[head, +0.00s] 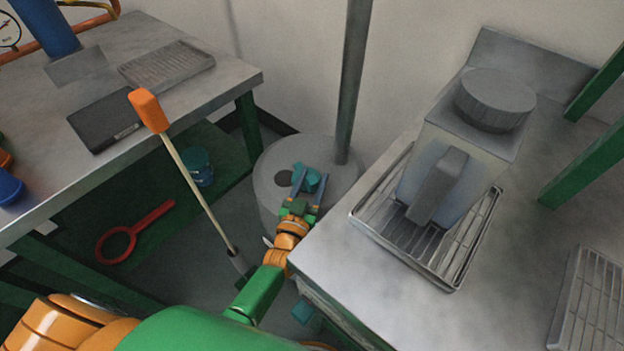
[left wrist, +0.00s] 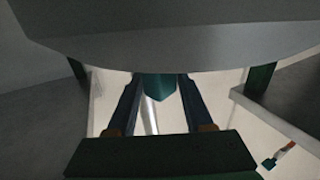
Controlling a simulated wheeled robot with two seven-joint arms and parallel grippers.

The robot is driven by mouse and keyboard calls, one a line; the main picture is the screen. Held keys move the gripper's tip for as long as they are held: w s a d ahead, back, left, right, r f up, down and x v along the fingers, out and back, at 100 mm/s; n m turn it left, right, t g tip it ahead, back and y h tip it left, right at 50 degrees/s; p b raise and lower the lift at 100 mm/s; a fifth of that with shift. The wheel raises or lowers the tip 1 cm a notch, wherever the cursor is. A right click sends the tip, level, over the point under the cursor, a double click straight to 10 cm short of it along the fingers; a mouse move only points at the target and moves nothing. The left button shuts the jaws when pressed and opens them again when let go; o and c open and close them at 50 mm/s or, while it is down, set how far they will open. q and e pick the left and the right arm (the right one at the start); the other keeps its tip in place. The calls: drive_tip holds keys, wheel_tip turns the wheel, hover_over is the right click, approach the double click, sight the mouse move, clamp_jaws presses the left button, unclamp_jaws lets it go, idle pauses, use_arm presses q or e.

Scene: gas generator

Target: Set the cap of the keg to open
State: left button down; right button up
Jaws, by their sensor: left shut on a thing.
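The keg (head: 325,207) is a grey round drum on the floor between the two benches. On its top are a teal cap (head: 313,180) and a dark round hole (head: 284,177). My left gripper (head: 308,184) reaches over the keg with its blue fingers at the cap, shut on it. In the left wrist view the teal cap (left wrist: 158,86) sits between the two fingers (left wrist: 157,100), below the curved grey keg (left wrist: 190,45). The fingers hide part of the cap.
A steel bench (head: 340,250) with a grey-lidded container (head: 455,165) on a wire tray stands close to my arm on the right. A left bench (head: 225,85) holds dark trays. A long orange-ended tool (head: 185,175) and a red ring-headed tool (head: 135,232) are at left.

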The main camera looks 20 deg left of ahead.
use_arm(q)
drive_tip(key=shift+d, duration=0.15)
use_arm(e)
drive_tip(key=shift+d, duration=0.1)
use_arm(q)
drive_tip(key=c, duration=0.6)
unclamp_jaws()
drive_tip(key=shift+o, duration=0.2)
drive_tip(key=shift+d, duration=0.15)
use_arm(e)
drive_tip(key=shift+d, duration=0.15)
